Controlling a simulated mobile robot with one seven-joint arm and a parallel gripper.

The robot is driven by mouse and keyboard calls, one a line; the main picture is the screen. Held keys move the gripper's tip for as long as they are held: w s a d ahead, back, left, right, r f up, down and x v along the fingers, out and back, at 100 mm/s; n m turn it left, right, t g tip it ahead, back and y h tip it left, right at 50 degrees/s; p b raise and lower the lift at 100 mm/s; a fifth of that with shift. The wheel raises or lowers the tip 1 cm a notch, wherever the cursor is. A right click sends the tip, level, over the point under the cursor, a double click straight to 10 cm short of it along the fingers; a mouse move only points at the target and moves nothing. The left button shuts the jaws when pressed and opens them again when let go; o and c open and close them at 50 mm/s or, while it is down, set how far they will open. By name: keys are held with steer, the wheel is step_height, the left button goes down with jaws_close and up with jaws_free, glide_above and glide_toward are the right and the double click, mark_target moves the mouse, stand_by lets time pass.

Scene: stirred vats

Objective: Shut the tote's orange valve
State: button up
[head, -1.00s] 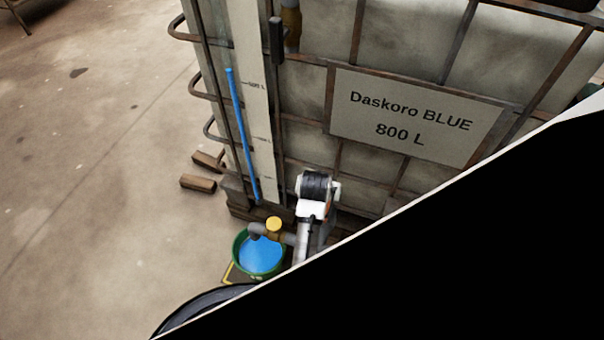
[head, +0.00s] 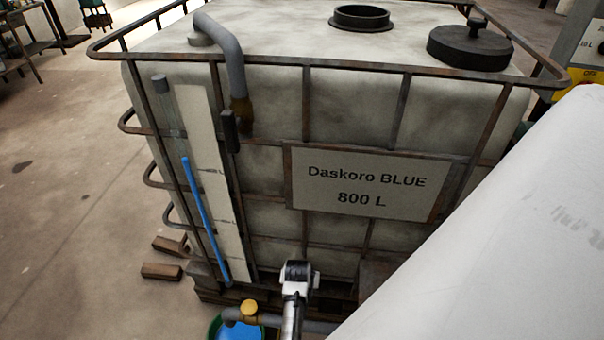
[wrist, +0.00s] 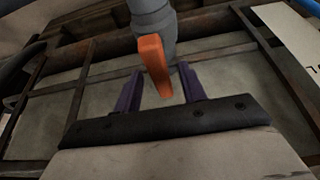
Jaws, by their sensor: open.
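The tote (head: 270,95) is a pale, stained tank in a rusty cage, with a sign reading "Daskoro BLUE 800 L" (head: 365,182). In the wrist view its orange valve handle (wrist: 154,65) hangs from a grey pipe (wrist: 152,20). My gripper (wrist: 158,80) is open, with one purple finger on each side of the handle's lower part. Slim gaps show on both sides, and I cannot tell how deep the handle sits between the fingers. In the head view the handle and my fingers are hidden.
A blue-filled level tube (head: 205,220) stands at the tote's left. Wooden blocks (head: 162,271) lie on the floor; the left floor is mostly clear.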

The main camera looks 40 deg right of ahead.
steer(key=shift+x, duration=0.85)
jaws_close()
